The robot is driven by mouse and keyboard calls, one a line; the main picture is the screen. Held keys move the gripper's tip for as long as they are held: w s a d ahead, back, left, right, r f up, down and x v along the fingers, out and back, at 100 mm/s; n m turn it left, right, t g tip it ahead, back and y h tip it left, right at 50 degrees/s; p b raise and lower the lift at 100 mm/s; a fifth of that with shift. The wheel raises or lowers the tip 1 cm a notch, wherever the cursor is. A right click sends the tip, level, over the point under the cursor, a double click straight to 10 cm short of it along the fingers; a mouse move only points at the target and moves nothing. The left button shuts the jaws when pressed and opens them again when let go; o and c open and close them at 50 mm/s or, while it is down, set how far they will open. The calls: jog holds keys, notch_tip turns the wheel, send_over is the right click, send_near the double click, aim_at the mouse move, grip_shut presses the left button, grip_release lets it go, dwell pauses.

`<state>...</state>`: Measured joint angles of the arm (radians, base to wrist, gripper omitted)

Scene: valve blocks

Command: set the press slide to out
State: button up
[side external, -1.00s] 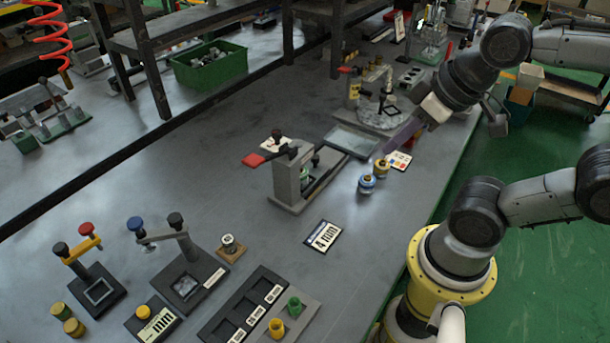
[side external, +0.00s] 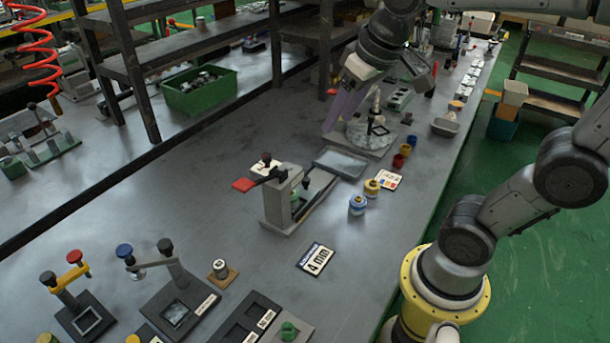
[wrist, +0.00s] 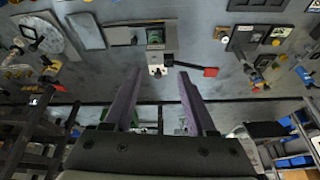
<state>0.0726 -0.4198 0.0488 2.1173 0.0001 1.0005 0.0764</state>
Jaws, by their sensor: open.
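The press (side external: 284,200) is a grey upright block on a flat base in the middle of the bench, with a black lever and a red grip (side external: 244,185). A long dark rail-like part (side external: 318,200) runs along its right side. I cannot tell for sure which part is the slide or its position. In the wrist view the press (wrist: 155,38) is at top centre, beyond the fingertips, with its red grip to the right. My gripper (side external: 332,122) has purple fingers and hangs above the bench behind the press. In the wrist view its fingers (wrist: 159,74) are apart and empty.
A grey tray (side external: 340,164) lies just behind the press. Lever fixtures (side external: 180,300) stand at front left, a dark shelf (side external: 190,50) behind. The bench left of the press is clear.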

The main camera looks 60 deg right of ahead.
jog(key=w+d+f+g, duration=0.1)
jog(key=w+d+f, duration=0.15)
jog(key=w, duration=0.35)
jog(key=m+g, duration=0.3)
jog(key=g, duration=0.1)
send_over(306, 178)
notch_tip(306, 178, down, 11)
notch_tip(306, 178, down, 13)
jog(key=shift+a+r, duration=0.1)
jog(key=shift+r, duration=0.05)
grip_shut()
dwell(0.6)
